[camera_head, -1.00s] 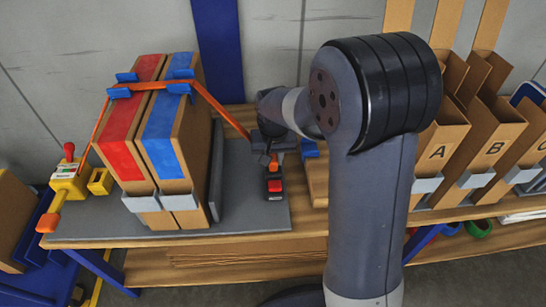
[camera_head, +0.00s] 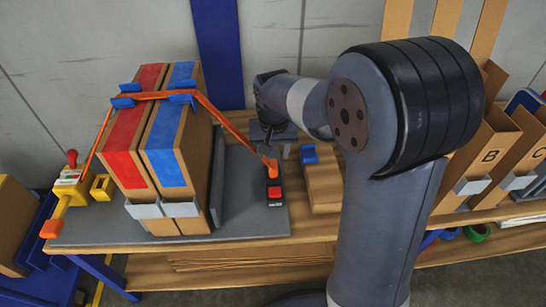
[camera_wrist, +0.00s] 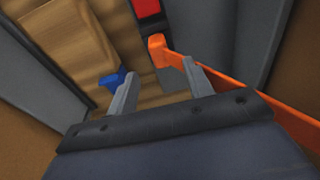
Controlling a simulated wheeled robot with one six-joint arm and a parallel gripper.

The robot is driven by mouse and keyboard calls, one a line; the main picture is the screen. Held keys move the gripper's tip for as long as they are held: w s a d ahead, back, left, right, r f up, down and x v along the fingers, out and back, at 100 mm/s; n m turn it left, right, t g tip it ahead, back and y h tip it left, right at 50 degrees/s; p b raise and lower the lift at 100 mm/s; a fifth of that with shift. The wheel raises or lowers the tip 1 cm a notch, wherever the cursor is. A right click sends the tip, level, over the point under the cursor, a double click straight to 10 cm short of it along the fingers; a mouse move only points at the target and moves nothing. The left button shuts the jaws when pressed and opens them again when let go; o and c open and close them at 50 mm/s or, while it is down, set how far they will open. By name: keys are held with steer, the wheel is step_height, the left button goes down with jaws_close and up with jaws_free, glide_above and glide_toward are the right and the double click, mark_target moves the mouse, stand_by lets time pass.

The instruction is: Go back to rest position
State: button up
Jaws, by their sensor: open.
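My gripper (camera_wrist: 160,85) is open and empty in the wrist view, its two grey fingers apart. In the head view my gripper (camera_head: 275,130) is behind the cardboard boxes' right side, above the workbench, and its fingertips are hard to make out. The orange strap (camera_head: 218,113) runs over the boxes and down to an orange end beside a black and red block (camera_head: 274,190). In the wrist view the strap's orange end (camera_wrist: 157,45) lies just beyond the right finger, apart from the jaws as far as I can tell.
Two tall boxes, one with red tape (camera_head: 125,150) and one with blue tape (camera_head: 165,145), stand on a grey plate (camera_head: 250,215). A yellow tool (camera_head: 70,190) is at left. Cardboard bins (camera_head: 490,160) stand at right. A wooden block with a blue piece (camera_head: 308,154) is near the gripper.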

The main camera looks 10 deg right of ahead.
mark_target(273, 164)
steer(key=r, duration=0.4)
steer(key=shift+s+p, duration=0.3)
steer(key=shift+f, duration=0.1)
steer(key=f, duration=0.3)
steer(key=w+f+b, duration=0.1)
steer(key=f, duration=0.3)
steer(key=f+b, duration=0.1)
steer(key=f, duration=0.2)
steer(key=shift+w+f, duration=0.25)
steer(key=shift+w, duration=0.1)
steer(key=shift+r, duration=0.2)
steer(key=shift+r, duration=0.1)
